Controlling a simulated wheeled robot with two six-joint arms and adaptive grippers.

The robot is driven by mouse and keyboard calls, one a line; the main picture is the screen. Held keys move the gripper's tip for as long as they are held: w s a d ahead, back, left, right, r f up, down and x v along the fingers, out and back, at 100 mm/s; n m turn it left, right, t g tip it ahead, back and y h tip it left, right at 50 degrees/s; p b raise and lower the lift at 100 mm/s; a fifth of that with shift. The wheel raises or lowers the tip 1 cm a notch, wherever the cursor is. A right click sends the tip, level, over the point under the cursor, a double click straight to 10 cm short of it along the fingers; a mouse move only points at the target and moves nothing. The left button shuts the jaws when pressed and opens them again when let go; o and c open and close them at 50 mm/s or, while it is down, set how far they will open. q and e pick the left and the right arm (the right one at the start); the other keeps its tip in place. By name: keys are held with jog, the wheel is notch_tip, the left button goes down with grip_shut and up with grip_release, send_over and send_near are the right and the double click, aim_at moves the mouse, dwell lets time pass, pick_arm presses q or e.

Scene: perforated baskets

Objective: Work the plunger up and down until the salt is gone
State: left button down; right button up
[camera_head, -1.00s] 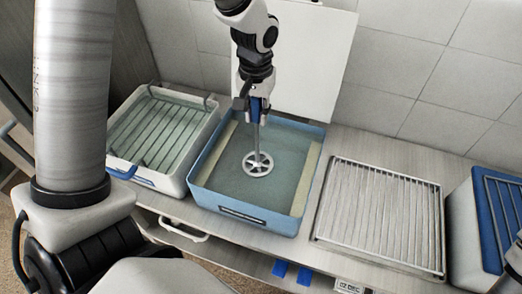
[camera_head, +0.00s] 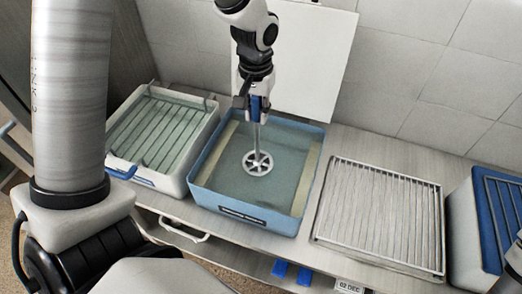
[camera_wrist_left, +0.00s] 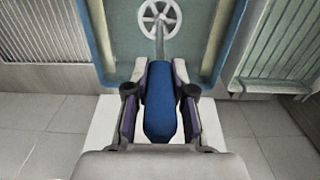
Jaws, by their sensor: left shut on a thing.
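The plunger has a blue handle (camera_wrist_left: 160,105), a thin rod and a white spoked disc (camera_head: 257,163). My left gripper (camera_head: 256,103) is shut on the blue handle above the blue tub (camera_head: 259,218). The rod hangs roughly upright and the disc is over the middle of the tub; how deep it sits in the liquid is hard to tell. The disc also shows in the left wrist view (camera_wrist_left: 159,19). No separate salt grains can be made out in the greenish liquid. My right gripper is not clearly seen.
A white tub with a wire rack (camera_head: 160,130) stands close on the left. A slatted draining rack (camera_head: 380,215) lies on the counter to the right. A blue-and-white basket (camera_head: 490,225) is at the right edge. A white board (camera_head: 310,60) stands behind.

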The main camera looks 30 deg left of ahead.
pick_arm(q)
notch_tip(320, 180, up, 6)
jog(key=shift+f, duration=0.15)
dwell(0.6)
